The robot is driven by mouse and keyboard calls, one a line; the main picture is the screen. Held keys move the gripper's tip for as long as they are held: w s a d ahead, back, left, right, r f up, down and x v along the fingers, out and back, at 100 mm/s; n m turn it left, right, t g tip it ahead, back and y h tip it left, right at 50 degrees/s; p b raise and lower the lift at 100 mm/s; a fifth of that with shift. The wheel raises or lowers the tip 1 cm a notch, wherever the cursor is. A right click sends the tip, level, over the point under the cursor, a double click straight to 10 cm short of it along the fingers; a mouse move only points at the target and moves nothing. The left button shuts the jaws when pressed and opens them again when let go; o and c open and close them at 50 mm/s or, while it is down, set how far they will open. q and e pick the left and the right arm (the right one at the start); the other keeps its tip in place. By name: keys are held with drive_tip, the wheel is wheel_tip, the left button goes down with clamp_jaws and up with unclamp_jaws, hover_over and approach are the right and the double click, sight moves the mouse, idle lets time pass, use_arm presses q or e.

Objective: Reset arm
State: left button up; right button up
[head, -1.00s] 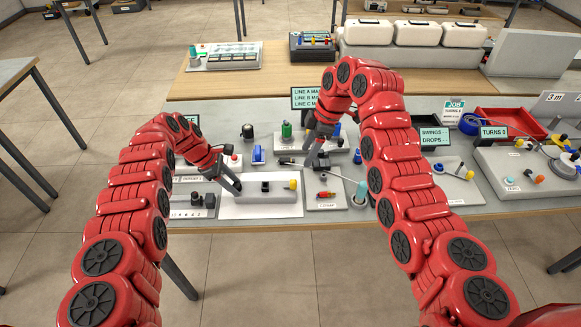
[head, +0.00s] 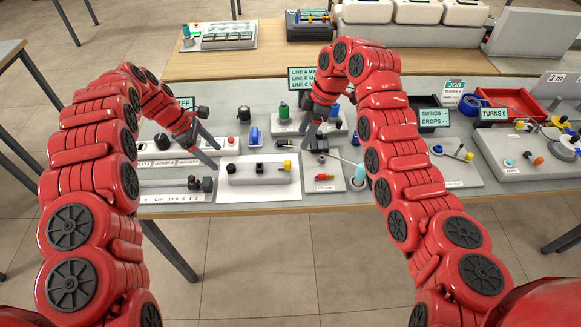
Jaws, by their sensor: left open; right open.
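My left arm comes in from the left, and my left gripper (head: 206,152) is open and empty above the workbench, left of the white block (head: 258,176) with black and yellow knobs. My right arm arches over the bench. No object shows between the fingers of either gripper. My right forearm hides part of the bench behind it.
The workbench (head: 450,202) is crowded with fixtures. A red tray (head: 505,101) and a TURNS sign (head: 494,114) stand at the right. White cases (head: 418,12) stand on the rear table (head: 215,66). The floor in front is clear.

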use_arm(q)
drive_tip(key=v, duration=0.3)
drive_tip(key=shift+r, duration=0.4)
